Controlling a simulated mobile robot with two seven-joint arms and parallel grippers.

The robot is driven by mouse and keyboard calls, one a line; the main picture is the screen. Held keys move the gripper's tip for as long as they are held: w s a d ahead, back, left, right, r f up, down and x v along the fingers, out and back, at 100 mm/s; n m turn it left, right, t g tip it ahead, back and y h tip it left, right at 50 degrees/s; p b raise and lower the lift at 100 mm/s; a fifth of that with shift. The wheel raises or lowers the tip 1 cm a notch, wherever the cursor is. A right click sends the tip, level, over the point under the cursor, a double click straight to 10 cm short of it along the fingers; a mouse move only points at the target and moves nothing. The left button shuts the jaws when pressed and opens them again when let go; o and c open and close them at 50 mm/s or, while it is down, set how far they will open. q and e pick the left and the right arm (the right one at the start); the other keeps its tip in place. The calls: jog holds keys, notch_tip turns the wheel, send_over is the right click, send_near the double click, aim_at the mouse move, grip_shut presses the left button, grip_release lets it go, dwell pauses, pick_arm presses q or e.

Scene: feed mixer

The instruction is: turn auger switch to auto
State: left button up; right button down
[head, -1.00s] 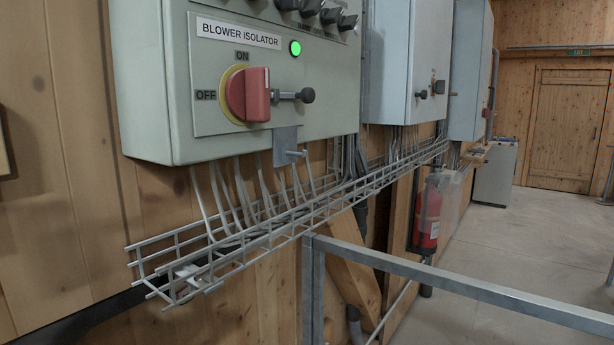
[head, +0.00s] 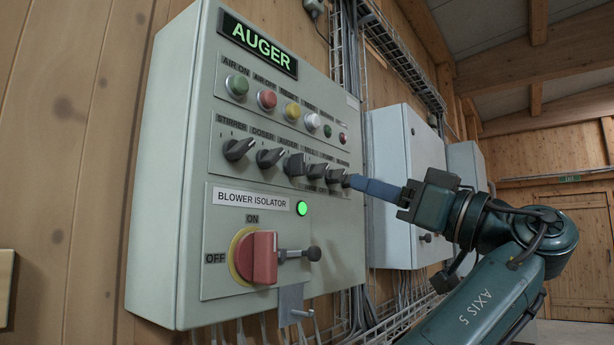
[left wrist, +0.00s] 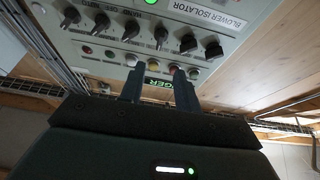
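The auger switch (head: 294,164) is a dark rotary knob, third from the left in the row of selector switches on the grey AUGER panel (head: 165,190). It also shows in the left wrist view (left wrist: 160,35), which sees the panel upside down. My left gripper (head: 354,182) reaches in from the right in the head view; its fingertips overlap the right end of the switch row. In the left wrist view its two fingers (left wrist: 158,70) stand apart with nothing between them, and the auger switch lies beyond them. My right gripper is not in view.
Coloured buttons (head: 267,99) sit above the switches. Below is the red blower isolator handle (head: 262,257) with a lit green lamp (head: 302,208). Another grey cabinet (head: 408,165) stands farther along the wooden wall.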

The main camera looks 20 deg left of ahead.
aim_at(304, 164)
pick_arm(q)
jog(key=p+x, duration=0.1)
jog(key=x, duration=1.2)
jog(key=shift+a, duration=0.1)
jog(key=shift+c, duration=0.4)
grip_shut()
